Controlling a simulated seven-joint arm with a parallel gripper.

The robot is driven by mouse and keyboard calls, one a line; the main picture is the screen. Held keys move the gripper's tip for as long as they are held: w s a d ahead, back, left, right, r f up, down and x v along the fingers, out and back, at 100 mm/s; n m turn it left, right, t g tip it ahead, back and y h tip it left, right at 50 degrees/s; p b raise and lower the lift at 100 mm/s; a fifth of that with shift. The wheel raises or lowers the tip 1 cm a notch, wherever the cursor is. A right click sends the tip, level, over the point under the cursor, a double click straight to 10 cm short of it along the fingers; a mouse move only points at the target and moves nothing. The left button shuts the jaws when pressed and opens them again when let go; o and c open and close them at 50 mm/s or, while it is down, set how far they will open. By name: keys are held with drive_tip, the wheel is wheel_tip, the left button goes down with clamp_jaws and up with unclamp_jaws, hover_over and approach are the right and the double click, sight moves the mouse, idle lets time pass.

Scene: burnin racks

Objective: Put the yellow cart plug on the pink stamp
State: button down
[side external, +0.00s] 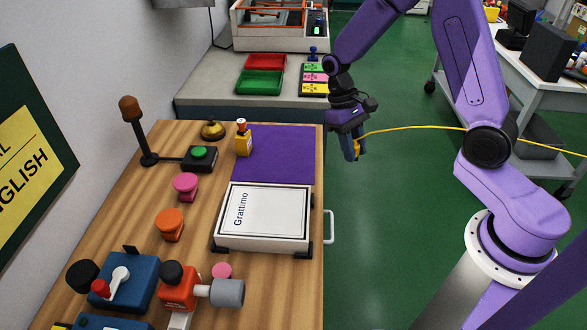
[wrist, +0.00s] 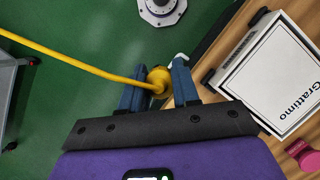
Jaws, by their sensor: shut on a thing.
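My gripper (side external: 353,154) hangs in the air over the green floor, just right of the wooden table's right edge. In the wrist view my gripper (wrist: 157,88) is shut on the yellow cart plug (wrist: 158,77), which sits between the two blue fingers with its yellow cable running off to the left. In the side view the plug (side external: 358,148) shows only as a small yellow patch at the fingers. A pink stamp (side external: 185,184) with a round knob stands on the table left of the purple mat, well apart from my gripper. A pink knob also shows in the wrist view (wrist: 309,160).
The yellow cable (side external: 415,129) stretches right behind my arm. A white Grattimo box (side external: 264,246), a purple mat (side external: 290,150), a yellow stamp (side external: 243,142), an orange stamp (side external: 170,224) and a green-button box (side external: 199,158) occupy the table. Another pink piece (side external: 222,270) is nearer the front.

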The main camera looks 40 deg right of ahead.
drive_tip(key=shift+w+a+n, duration=0.3)
drive_tip(key=shift+n, duration=0.2)
drive_tip(key=w+a+r+m+t+y, duration=0.1)
drive_tip(key=w+a+r+m+t, duration=0.3)
drive_tip(key=a+m, duration=0.6)
drive_tip(key=w+a+m+t, duration=0.2)
drive_tip(key=w+a+m, duration=0.45)
drive_tip(key=m, duration=0.55)
drive_tip(key=w+a+r+m+t+y, duration=0.1)
drive_tip(key=w+a+r+m+t, duration=0.2)
drive_tip(key=a+m, duration=0.7)
drive_tip(key=m, duration=0.1)
approach(180, 178)
drive_tip(key=shift+w+a+f, duration=0.5)
drive_tip(key=shift+w+f, duration=0.3)
drive_tip(key=shift+w, duration=0.1)
drive_tip(key=shift+w+f, duration=0.1)
drive_tip(key=shift+f, duration=1.6)
